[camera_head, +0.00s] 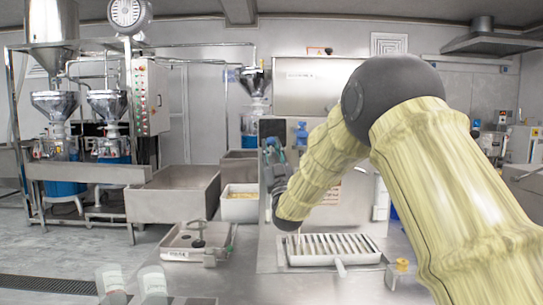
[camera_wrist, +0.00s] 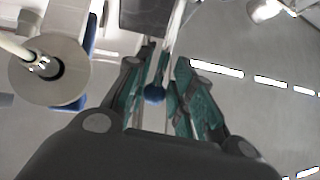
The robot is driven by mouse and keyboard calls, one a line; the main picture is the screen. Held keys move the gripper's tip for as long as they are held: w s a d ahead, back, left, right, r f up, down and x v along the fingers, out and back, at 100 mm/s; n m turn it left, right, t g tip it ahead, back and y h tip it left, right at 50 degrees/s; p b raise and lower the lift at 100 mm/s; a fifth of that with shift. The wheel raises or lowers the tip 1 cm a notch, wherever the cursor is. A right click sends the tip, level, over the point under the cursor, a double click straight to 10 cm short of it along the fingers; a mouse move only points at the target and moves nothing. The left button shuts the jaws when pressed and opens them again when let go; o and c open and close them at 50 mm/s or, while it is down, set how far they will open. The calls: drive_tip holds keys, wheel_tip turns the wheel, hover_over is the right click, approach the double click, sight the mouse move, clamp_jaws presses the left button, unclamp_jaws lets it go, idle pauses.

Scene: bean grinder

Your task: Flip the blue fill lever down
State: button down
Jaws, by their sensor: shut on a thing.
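The blue fill lever (camera_wrist: 154,93) shows in the wrist view as a thin grey rod with a round blue knob, between the teal-padded fingers of my gripper (camera_wrist: 165,75). My gripper is shut on the lever.
A blue fitting (camera_head: 301,133) stands just right of my gripper. A slotted white tray (camera_head: 330,250) and a shallow steel tray (camera_head: 195,242) lie below. A steel basin (camera_head: 170,196) is to the left. In the wrist view a round grey part (camera_wrist: 48,70) is left of the fingers.

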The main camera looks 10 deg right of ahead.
drive_tip(key=f+b, duration=0.1)
drive_tip(key=s+f+b, duration=0.1)
drive_tip(key=f, duration=0.1)
drive_tip(key=shift+h, duration=0.3)
drive_tip(key=shift+w, duration=0.3)
drive_tip(key=shift+r, duration=0.3)
idle(0.5)
drive_tip(key=c, duration=1.2)
unclamp_jaws()
drive_tip(key=shift+s+a+r, duration=0.1)
drive_tip(key=shift+s+a, duration=0.05)
drive_tip(key=shift+a, duration=0.05)
drive_tip(key=v, duration=1.2)
drive_tip(key=shift+d+f, duration=0.25)
